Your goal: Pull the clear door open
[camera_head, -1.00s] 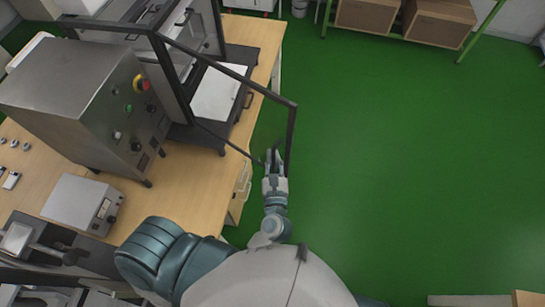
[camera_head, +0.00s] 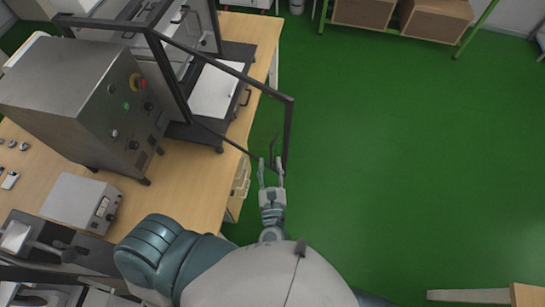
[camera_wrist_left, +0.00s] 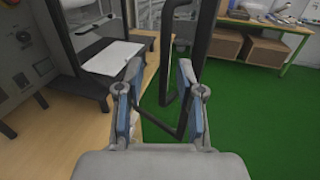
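The clear door (camera_head: 222,68) has a black frame and a see-through pane. It stands swung out from the machine on the bench, past the bench edge over the green floor. A thin dark handle (camera_head: 273,148) is near its outer lower corner. My left gripper (camera_head: 271,169) is open just below that corner, its fingers spread apart and empty. In the left wrist view, the open left gripper (camera_wrist_left: 160,76) faces the dark handle bar (camera_wrist_left: 168,62), which shows between and beyond the fingertips. I cannot tell whether a finger touches it. My right gripper is not in view.
The wooden bench (camera_head: 190,195) runs along the left. A grey control box (camera_head: 85,100) with buttons and a smaller box (camera_head: 82,200) stand on it. A shelf with brown boxes (camera_head: 435,22) is at the back.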

